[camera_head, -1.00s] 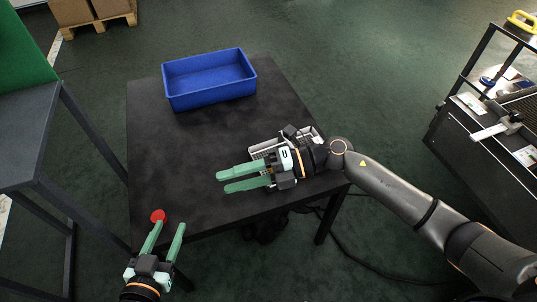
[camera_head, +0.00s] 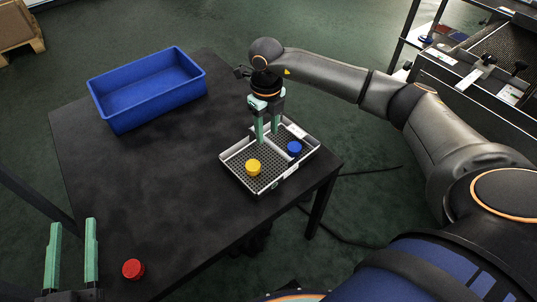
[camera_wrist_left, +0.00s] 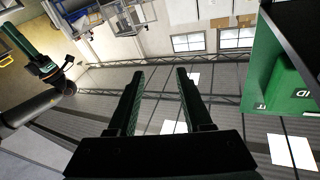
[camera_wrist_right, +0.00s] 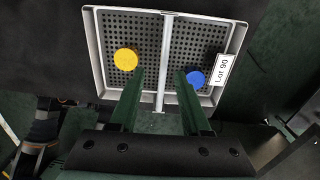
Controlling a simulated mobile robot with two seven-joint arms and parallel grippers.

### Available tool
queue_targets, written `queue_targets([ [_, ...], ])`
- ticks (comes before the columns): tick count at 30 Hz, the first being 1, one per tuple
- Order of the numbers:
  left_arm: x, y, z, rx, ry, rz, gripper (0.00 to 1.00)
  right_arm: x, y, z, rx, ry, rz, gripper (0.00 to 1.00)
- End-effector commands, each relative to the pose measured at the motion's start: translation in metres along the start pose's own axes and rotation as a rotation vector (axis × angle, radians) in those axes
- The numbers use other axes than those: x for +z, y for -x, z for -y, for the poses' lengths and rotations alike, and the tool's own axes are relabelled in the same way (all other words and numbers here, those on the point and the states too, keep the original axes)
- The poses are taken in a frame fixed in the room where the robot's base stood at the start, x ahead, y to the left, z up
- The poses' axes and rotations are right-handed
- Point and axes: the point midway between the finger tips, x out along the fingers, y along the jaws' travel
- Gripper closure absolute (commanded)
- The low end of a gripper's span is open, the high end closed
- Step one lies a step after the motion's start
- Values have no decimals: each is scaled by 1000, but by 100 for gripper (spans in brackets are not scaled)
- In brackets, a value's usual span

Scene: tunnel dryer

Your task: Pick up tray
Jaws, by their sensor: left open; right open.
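The tray (camera_head: 236,173) is a silver, perforated tray with a divider, lying on the black table near its right edge. A yellow cap (camera_head: 253,167) sits in one compartment and a blue cap (camera_head: 294,148) in the other. My right gripper (camera_head: 267,140) points down over the tray, open, its fingers on either side of the divider (camera_wrist_right: 164,70) in the right wrist view. I cannot tell whether they touch it. A "Lot 90" label (camera_wrist_right: 222,70) is on the tray's side. My left gripper (camera_head: 71,225) is open and empty at the lower left, pointing away from the tray.
A blue bin (camera_head: 150,92) stands at the table's back left. A red cap (camera_head: 133,269) lies near the front edge by my left gripper. The table's middle (camera_head: 150,170) is clear. A dark machine (camera_head: 470,85) stands at the right.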

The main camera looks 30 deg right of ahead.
Motion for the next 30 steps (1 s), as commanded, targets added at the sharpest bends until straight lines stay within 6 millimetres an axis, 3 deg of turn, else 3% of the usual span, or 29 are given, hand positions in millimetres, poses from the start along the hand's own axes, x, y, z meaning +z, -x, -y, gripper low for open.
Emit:
queue_targets([
  [3, -20, -1, 2, 0, -25, -87, 50, 0, -19, 0, 1, 0, -2, 53],
  [14, -52, 1, 3, 3, -62, -216, 50, -3, -41, 1, 2, 1, -1, 53],
  [24, -110, 16, 0, 15, -134, -462, 50, -9, -77, 6, 3, 1, 0, 53],
  [30, -120, 20, -1, 17, -145, -502, 50, -8, -82, 6, 3, 1, 2, 53],
])
